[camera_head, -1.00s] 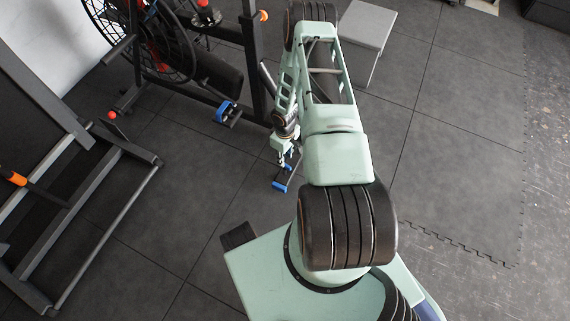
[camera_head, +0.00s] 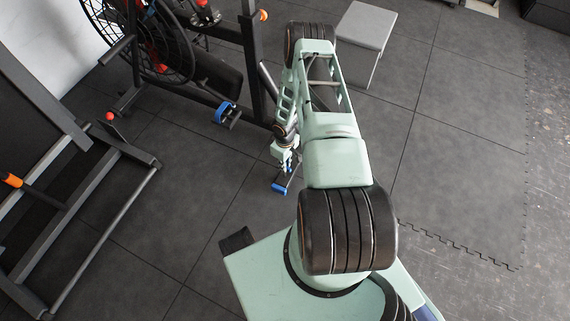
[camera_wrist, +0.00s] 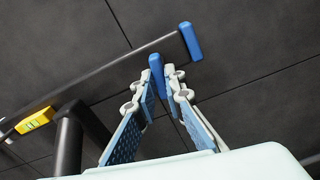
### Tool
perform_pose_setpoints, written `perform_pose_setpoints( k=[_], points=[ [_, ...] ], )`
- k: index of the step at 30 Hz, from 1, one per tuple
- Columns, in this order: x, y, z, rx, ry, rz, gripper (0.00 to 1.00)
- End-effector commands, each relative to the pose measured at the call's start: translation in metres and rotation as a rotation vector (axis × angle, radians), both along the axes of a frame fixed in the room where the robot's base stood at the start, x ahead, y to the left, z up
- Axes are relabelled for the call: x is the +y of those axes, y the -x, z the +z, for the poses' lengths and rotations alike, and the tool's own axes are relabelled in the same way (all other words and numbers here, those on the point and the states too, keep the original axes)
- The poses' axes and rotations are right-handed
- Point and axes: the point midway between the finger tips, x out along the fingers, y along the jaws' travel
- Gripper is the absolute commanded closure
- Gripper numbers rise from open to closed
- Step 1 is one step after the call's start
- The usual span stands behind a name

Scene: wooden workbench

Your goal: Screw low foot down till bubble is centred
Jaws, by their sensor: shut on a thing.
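In the wrist view my gripper (camera_wrist: 157,84) has its two fingers, with blue textured pads, closed around a slim upright blue piece (camera_wrist: 156,63), which looks like the foot's screw or knob. Its lower part is hidden between the fingers. Behind it a dark bar (camera_wrist: 110,73) ends in a blue cap (camera_wrist: 190,41). A small yellow block (camera_wrist: 36,120), probably the level, sits at the left on the bar; its bubble cannot be made out. In the head view my gripper (camera_head: 286,168) is low over the bar, whose blue cap (camera_head: 280,189) shows just below it.
The exercise bike's frame (camera_head: 250,60) and fan wheel (camera_head: 140,40) stand close behind and left of my arm. Another blue-ended foot (camera_head: 227,112) is further left. A grey box (camera_head: 357,35) stands behind right. A dark rack (camera_head: 70,180) is at left. Floor (camera_head: 450,160) at right is clear.

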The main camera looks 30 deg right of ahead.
Motion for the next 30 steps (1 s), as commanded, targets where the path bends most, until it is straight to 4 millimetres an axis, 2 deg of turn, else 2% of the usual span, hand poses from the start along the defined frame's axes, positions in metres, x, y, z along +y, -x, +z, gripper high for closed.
perform_pose_setpoints(
  k=[13,30],
  points=[
    [0.0004,-0.0002,-0.0008,0.000,0.000,-0.075,1.00],
    [0.0006,0.0000,-0.0016,-0.001,-0.004,-0.500,1.00]
  ],
)
